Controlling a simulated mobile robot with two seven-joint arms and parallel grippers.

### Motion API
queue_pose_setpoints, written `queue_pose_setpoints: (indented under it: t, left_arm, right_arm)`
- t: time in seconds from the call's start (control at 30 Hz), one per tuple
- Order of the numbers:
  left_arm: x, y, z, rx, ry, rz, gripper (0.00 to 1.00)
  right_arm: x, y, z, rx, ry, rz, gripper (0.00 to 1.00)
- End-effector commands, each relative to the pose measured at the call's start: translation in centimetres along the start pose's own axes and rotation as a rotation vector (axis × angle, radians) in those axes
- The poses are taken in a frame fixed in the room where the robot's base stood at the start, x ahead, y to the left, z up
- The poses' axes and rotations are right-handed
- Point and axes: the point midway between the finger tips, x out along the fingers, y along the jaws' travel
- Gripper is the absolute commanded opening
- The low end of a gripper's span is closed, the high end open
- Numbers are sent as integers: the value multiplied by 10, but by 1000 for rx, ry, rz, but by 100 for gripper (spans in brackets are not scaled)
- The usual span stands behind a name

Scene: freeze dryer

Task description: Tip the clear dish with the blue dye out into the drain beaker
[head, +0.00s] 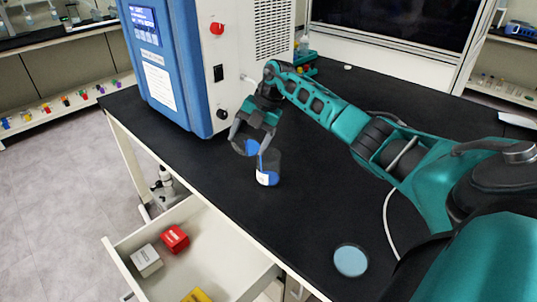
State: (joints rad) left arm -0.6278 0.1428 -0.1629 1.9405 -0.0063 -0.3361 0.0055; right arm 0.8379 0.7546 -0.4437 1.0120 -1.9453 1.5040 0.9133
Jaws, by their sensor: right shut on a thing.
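My right gripper (253,133) is shut on the clear dish (239,147), which is tilted steeply on its side just above and left of the beaker. Blue dye shows at the dish's lower right edge, and a thin blue streak runs from there toward the beaker's mouth. The drain beaker (268,163) stands upright on the black bench, with blue in its lower part and a white label on its front. Whether the dish touches the beaker's rim cannot be told. My left gripper is not in view.
The blue and white freeze dryer (180,70) stands close behind and left of the dish. A light blue disc (350,260) lies on the bench at the front. An open drawer (215,265) with coloured boxes juts out below. The bench right of the beaker is clear.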

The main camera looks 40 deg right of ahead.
Motion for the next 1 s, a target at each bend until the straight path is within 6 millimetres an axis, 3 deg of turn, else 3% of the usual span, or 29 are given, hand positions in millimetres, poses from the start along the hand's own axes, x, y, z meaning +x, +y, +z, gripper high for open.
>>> queue_pose_setpoints:
  t: [1.0]
  left_arm:
    - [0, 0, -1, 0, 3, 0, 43]
  right_arm:
    - [-5, -6, 2, -2, 22, 56, 53]
